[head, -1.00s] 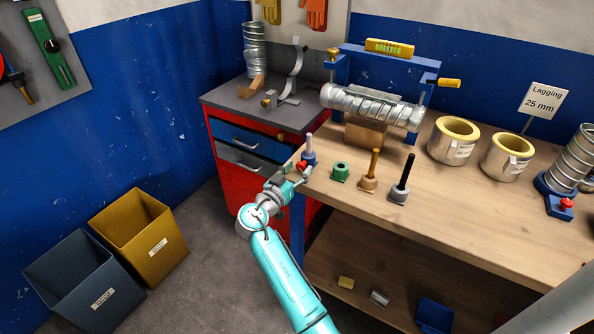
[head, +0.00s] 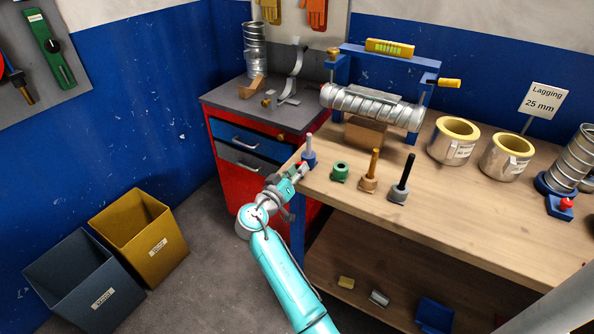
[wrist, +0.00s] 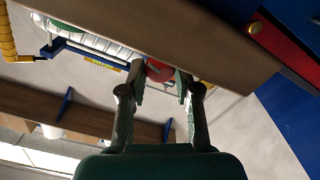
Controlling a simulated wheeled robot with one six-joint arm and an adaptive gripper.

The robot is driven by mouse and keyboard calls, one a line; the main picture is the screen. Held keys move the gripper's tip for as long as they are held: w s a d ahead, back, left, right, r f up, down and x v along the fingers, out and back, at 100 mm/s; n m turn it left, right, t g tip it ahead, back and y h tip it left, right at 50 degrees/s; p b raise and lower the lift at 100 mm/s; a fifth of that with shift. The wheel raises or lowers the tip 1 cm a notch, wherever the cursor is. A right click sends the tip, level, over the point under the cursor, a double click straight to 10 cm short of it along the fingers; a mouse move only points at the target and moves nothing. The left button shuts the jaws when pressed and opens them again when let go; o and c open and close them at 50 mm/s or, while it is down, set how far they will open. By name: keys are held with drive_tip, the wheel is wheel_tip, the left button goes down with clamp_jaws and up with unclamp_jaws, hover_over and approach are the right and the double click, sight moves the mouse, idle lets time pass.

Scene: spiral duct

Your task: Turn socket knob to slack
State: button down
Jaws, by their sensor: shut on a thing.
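The red socket knob (wrist: 160,72) is between my fingers in the wrist view. It is on the front of the blue socket (head: 309,160) at the bench's left corner, and a grey rod (head: 309,143) stands upright in that socket. My gripper (wrist: 162,84) is shut on the knob, with one finger on each side. In the head view my gripper (head: 299,171) reaches the socket from the front, and the fingers hide most of the knob. The knob's turn angle cannot be read.
The spiral duct (head: 372,106) lies behind under a blue frame. A red cabinet (head: 225,165) is close on the left.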

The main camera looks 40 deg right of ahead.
drive_tip(key=c, duration=0.8)
unclamp_jaws()
